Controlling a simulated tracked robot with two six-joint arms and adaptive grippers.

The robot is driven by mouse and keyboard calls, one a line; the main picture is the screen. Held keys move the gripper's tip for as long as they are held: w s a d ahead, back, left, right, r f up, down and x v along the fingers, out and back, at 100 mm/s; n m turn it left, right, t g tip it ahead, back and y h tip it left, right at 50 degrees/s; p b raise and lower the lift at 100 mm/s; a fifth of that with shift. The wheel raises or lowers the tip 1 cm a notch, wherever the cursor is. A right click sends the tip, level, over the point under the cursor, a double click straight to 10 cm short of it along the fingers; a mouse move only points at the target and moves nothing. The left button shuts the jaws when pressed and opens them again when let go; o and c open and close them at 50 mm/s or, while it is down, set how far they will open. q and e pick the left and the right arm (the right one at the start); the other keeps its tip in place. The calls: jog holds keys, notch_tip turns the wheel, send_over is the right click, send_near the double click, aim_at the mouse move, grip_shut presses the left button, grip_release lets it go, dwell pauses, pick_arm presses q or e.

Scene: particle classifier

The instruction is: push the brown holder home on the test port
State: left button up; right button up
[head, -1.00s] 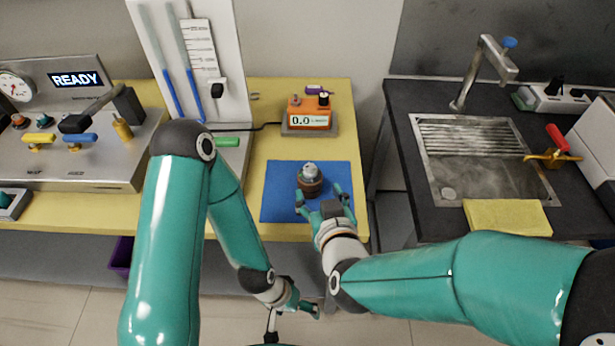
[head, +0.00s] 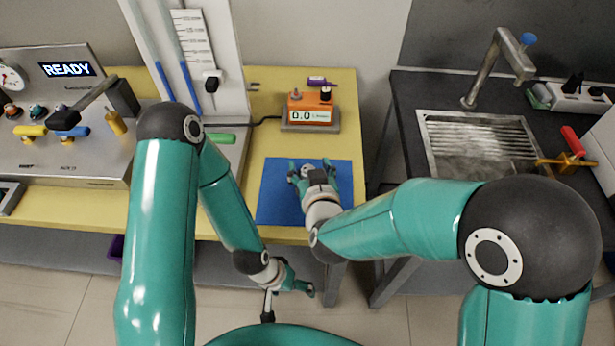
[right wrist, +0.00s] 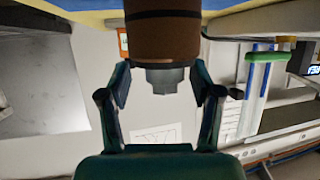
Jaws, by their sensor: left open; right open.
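The brown holder (right wrist: 163,40) is at the top of the right wrist view, which looks inverted. It is a brown cylinder with a dark band and a grey stepped part (right wrist: 165,78) on one end. My right gripper (right wrist: 161,85) is open, with its fingers on both sides of the grey part and gaps showing. In the head view my right gripper (head: 312,172) is over the blue mat (head: 275,205) and hides the holder. My left gripper (head: 305,288) is open and empty, low in front of the bench. I cannot pick out the test port.
Behind the mat stands an orange meter (head: 311,108) reading 0.0. At left is a steel panel (head: 65,155) with coloured valves and a READY display, beside a white board (head: 205,45) with tubes. A sink (head: 480,145) is at right. The mat's left part is clear.

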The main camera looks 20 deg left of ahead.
jog(key=shift+s, duration=0.15)
jog(key=shift+a, duration=0.1)
grip_shut()
jog(key=shift+r, duration=0.15)
